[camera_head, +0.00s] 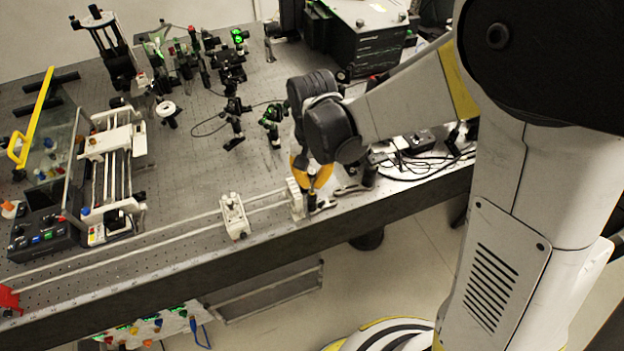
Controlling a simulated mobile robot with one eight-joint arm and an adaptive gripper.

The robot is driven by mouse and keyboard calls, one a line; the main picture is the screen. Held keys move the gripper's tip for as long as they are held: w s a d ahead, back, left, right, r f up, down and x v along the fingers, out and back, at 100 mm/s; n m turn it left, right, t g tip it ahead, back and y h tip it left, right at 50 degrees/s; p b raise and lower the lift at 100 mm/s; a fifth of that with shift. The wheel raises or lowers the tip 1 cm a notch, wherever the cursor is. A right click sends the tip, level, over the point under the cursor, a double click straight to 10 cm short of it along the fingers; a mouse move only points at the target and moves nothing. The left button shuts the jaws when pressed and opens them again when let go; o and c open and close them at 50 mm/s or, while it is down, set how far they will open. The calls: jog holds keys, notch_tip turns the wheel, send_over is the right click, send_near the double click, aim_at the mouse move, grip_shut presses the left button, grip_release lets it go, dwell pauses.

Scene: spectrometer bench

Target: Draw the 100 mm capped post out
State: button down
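My gripper (312,186) hangs down at the front edge of the optical bench (190,170), with orange parts showing near its lower end. My arm's dark wrist joint covers its upper part. The fingertips are small and mixed with dark hardware at the bench edge, so I cannot tell whether they are open or shut, or whether they hold anything. A short dark post (370,176) stands just right of the gripper, apart from its orange parts. I cannot tell whether it is the 100 mm capped post. No post with a clear cap can be picked out near the gripper.
A long pale rail (150,244) runs along the bench front, with a white carriage (234,216) left of my gripper. Several optic mounts (232,75) stand behind. Black cables (425,165) lie to the right. A yellow-handled clear panel (38,118) stands at the left.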

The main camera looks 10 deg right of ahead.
jog(key=shift+r, duration=0.15)
jog(key=shift+r+p, duration=0.95)
jog(key=shift+r, duration=0.3)
jog(key=shift+d+f, duration=0.1)
jog(key=shift+f, duration=0.05)
